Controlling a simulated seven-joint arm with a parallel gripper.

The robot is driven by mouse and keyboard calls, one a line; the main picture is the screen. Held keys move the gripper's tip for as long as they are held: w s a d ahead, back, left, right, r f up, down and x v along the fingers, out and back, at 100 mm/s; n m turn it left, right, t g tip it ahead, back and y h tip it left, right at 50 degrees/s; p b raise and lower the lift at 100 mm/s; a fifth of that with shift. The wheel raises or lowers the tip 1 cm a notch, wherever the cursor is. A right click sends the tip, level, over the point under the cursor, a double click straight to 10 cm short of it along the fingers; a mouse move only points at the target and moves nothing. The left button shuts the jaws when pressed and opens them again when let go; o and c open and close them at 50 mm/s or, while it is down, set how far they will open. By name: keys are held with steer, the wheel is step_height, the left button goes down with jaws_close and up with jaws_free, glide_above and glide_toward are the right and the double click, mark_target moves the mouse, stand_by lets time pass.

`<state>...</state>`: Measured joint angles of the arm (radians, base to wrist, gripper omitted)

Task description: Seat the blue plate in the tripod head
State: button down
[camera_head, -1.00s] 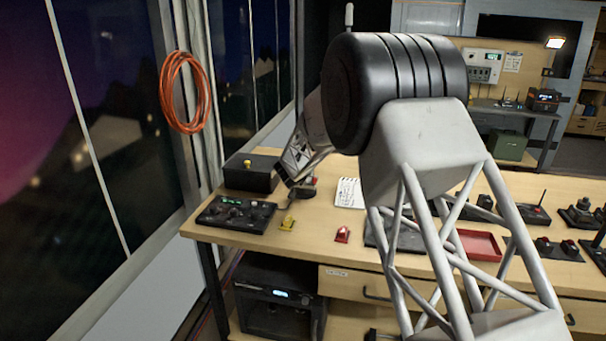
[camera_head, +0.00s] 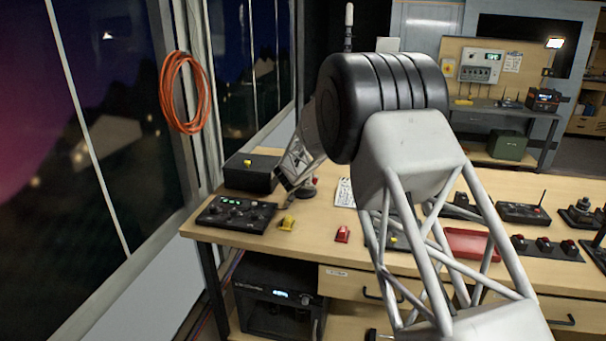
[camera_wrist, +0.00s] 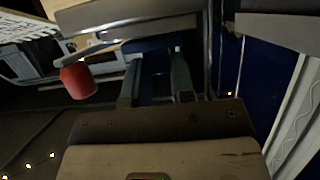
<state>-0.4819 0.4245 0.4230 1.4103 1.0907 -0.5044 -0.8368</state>
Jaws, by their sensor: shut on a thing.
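My gripper (camera_head: 286,186) is low over the left part of the workbench, pointing down beside the black box; its fingers are small and partly hidden in the head view. In the wrist view my gripper (camera_wrist: 155,85) has its two fingers close around a dark blue piece, which looks like the blue plate (camera_wrist: 148,45); the view is dim and its edges are unclear. A red knob (camera_wrist: 77,80) sits to the left of the fingers, apart from them. In the head view a red part (camera_head: 306,191) shows just behind my gripper; I cannot tell whether it belongs to the tripod head.
A black box (camera_head: 250,173) with a yellow top button and a control panel (camera_head: 235,214) stand left of my gripper. A yellow piece (camera_head: 287,223) and a red piece (camera_head: 342,234) lie near the front edge. A red tray (camera_head: 472,244) is farther right.

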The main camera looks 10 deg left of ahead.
steer(key=shift+f, duration=0.45)
steer(key=shift+f, duration=0.2)
steer(key=c, duration=1)
jaws_free()
steer(key=shift+r, duration=0.2)
steer(key=shift+s+r, duration=0.15)
steer(key=shift+s, duration=0.2)
steer(key=shift+v, duration=5.6)
